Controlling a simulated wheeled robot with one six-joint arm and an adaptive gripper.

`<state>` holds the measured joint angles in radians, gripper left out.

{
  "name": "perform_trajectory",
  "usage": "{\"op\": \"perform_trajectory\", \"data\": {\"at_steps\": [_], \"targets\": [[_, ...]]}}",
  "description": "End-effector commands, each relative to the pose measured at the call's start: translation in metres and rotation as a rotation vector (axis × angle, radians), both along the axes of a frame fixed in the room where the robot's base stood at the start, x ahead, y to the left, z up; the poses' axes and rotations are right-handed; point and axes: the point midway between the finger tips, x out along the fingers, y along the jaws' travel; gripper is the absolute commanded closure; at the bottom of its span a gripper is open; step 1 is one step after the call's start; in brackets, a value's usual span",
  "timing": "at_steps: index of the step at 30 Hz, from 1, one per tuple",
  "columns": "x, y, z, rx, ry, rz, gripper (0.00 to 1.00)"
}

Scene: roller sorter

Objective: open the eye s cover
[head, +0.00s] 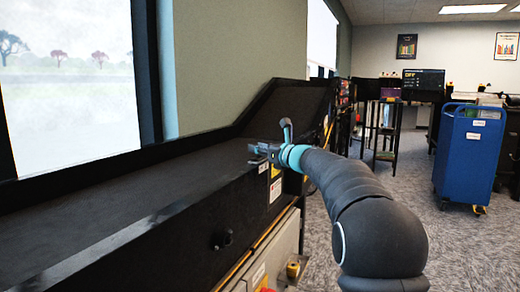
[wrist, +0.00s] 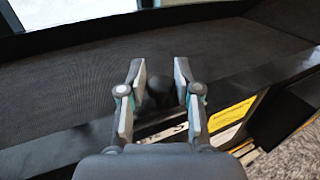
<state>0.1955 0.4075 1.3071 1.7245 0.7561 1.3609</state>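My gripper (head: 258,152) is over the black side rail of the conveyor, at the end of my outstretched arm. In the wrist view, its two fingers (wrist: 160,80) stand apart. A small dark rounded part (wrist: 159,92) shows between them, at the rail. I cannot tell whether the fingers touch it, or whether it is the eye's cover. A black knob-like fitting (head: 222,240) sticks out of the rail's outer side, nearer to me in the head view. No eye or cover can be made out for certain.
The dark conveyor belt (head: 130,185) runs along the window wall and rises at the far end. Yellow and white labels (head: 275,188) are on its side. A blue cart (head: 468,150) stands on the carpet at right. The carpet (head: 470,245) in front of it is clear.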

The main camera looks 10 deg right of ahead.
Motion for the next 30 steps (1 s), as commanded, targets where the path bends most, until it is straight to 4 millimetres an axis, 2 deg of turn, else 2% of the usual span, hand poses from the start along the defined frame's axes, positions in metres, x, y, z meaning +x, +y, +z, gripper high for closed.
{"op": "perform_trajectory", "data": {"at_steps": [1, 3, 10, 14, 30], "targets": [[0.000, 0.000, 0.000, 0.000, 0.000, 0.000, 0.87], [0.000, 0.000, 0.000, 0.000, 0.000, 0.000, 1.00], [0.000, 0.000, 0.002, 0.000, 0.000, 0.001, 1.00], [0.000, 0.000, 0.011, 0.000, -0.001, 0.001, 1.00], [0.000, 0.001, 0.098, 0.000, -0.001, 0.001, 1.00]]}}
